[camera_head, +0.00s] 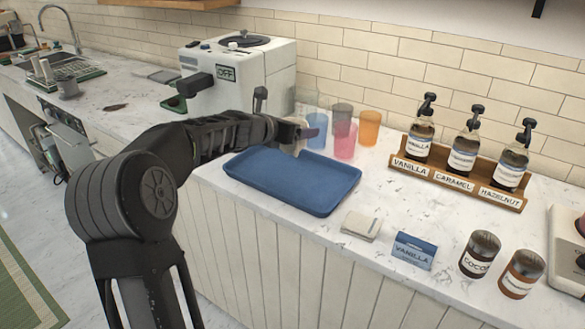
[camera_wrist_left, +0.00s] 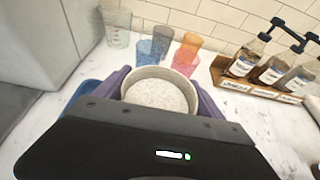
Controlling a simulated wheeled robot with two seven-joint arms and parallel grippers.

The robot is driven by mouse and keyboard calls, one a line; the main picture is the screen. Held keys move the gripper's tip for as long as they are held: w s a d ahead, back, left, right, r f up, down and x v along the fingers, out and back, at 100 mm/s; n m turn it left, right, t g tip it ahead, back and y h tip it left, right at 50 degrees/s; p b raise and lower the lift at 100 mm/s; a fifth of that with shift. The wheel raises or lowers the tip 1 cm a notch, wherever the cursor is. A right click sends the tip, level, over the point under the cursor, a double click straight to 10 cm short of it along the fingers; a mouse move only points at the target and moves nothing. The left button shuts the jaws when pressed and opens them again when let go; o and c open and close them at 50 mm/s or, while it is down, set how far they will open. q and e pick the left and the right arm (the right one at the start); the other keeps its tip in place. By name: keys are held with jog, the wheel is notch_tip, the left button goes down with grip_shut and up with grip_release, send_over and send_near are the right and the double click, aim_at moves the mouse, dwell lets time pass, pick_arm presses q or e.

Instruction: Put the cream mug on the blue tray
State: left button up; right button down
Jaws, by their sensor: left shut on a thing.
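The cream mug (camera_wrist_left: 160,96) is between the purple fingers of my left gripper (camera_wrist_left: 162,92), seen from above with its pale speckled inside showing. In the head view my left gripper (camera_head: 304,133) is above the back edge of the blue tray (camera_head: 290,184), and its arm hides most of the mug. The gripper is shut on the mug. Whether the mug's base touches anything cannot be told. The tray lies flat and its visible surface is empty; a bit of it shows at the left in the wrist view (camera_wrist_left: 84,91). My right gripper is not in view.
Several clear coloured cups, including a pink cup (camera_head: 345,141) and an orange cup (camera_head: 369,128), stand close behind the tray. A white coffee machine (camera_head: 258,78) is at the back left. A wooden syrup rack (camera_head: 452,184), a folded cloth (camera_head: 361,225) and jars stand to the right.

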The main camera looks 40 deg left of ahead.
pick_arm(q)
jog(key=shift+f+b, duration=0.6)
jog(key=shift+f, duration=1.1)
jog(key=shift+f+b, duration=1.45)
jog(key=shift+f, duration=1.05)
jog(key=shift+f, duration=0.1)
jog(key=shift+f+b, duration=0.15)
jog(key=shift+b, duration=0.15)
jog(key=o, duration=1.9)
